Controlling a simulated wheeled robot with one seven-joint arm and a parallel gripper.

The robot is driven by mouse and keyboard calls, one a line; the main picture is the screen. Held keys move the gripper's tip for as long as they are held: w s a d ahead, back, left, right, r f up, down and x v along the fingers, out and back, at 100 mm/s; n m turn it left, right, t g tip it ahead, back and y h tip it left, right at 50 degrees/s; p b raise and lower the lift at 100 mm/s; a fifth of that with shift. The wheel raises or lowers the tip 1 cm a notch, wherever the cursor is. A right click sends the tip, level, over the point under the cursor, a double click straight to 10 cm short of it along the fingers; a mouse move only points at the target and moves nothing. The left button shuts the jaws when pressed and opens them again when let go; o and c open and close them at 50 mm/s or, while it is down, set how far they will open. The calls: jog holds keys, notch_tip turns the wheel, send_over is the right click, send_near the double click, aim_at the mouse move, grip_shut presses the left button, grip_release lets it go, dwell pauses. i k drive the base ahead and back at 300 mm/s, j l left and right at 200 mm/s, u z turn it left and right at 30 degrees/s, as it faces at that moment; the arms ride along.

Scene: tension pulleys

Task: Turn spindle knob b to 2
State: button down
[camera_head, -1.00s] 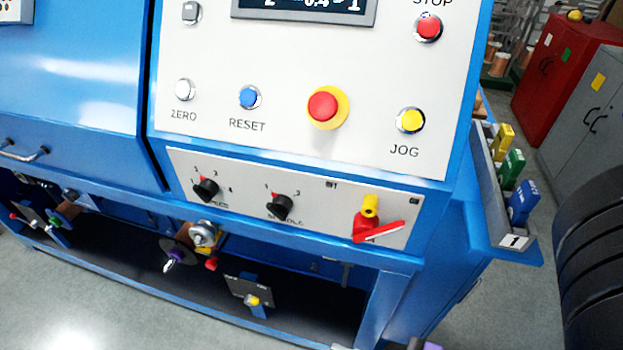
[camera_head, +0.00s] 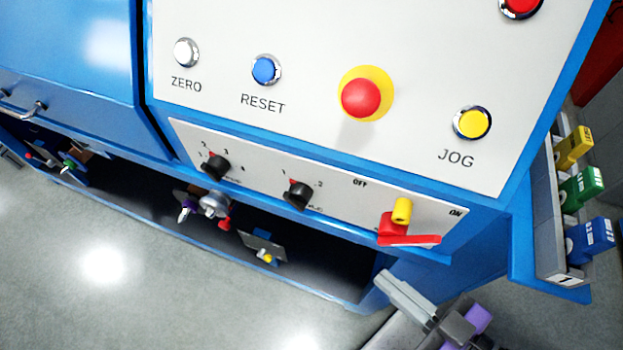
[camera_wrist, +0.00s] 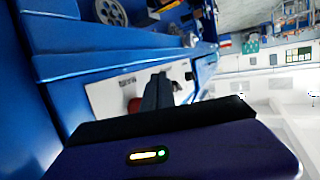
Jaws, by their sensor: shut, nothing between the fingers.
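Two black rotary knobs sit on the lower white panel in the head view. The right knob (camera_head: 298,194) has marks 1 and 2, and a small red mark shows at its upper left, on the side of 1. Its label is partly hidden. The left knob (camera_head: 216,167) has marks up to 4. My gripper is shut and empty; its dark fingers (camera_wrist: 157,92) point at the white panel in the wrist view. In the head view, grey and purple parts of my arm show at bottom right, below the panel and apart from both knobs.
A red lever with a yellow end (camera_head: 401,212) sticks out right of the knobs, between OFF and ON. Above are a red mushroom button (camera_head: 361,97) and a yellow JOG button (camera_head: 472,123). A side rack (camera_head: 548,235) with coloured blocks stands at right. Floor is open in front.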

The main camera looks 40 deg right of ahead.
aim_at(299, 196)
jog(key=k+l+u, duration=0.15)
jog(key=u, duration=0.3)
jog(key=k+l+u, duration=0.15)
jog(key=u, duration=0.3)
jog(key=l, duration=0.1)
